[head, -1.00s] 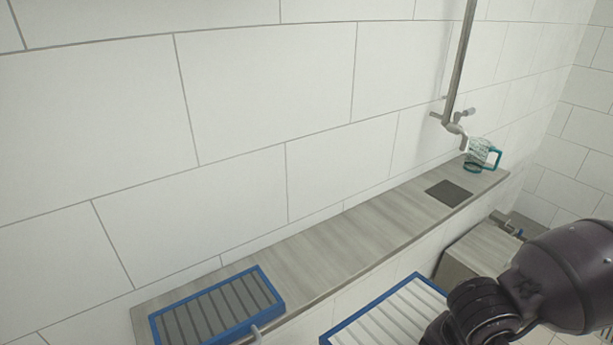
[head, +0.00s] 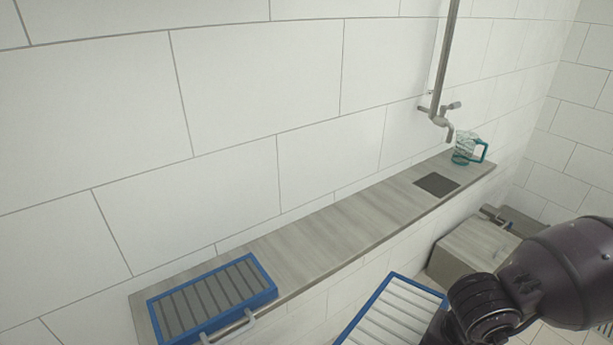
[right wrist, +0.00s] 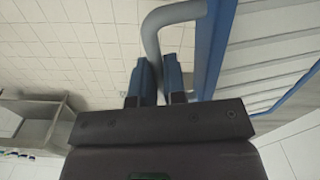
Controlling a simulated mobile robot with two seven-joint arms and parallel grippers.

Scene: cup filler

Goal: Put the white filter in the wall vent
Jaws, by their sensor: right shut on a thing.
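The white filter (head: 398,318), with white slats and a blue frame, shows at the bottom of the head view, partly hidden by my right arm. It also fills the right side of the right wrist view (right wrist: 268,62). My right gripper (right wrist: 156,75) is shut on the filter's curved grey handle (right wrist: 152,35), which runs between its fingers. In the head view the gripper is hidden behind my right arm. My left gripper is in neither view. I cannot make out the wall vent in these frames.
A teal-handled jug (head: 464,151) stands at the far end below a tap (head: 440,119). The shelf's middle is clear.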

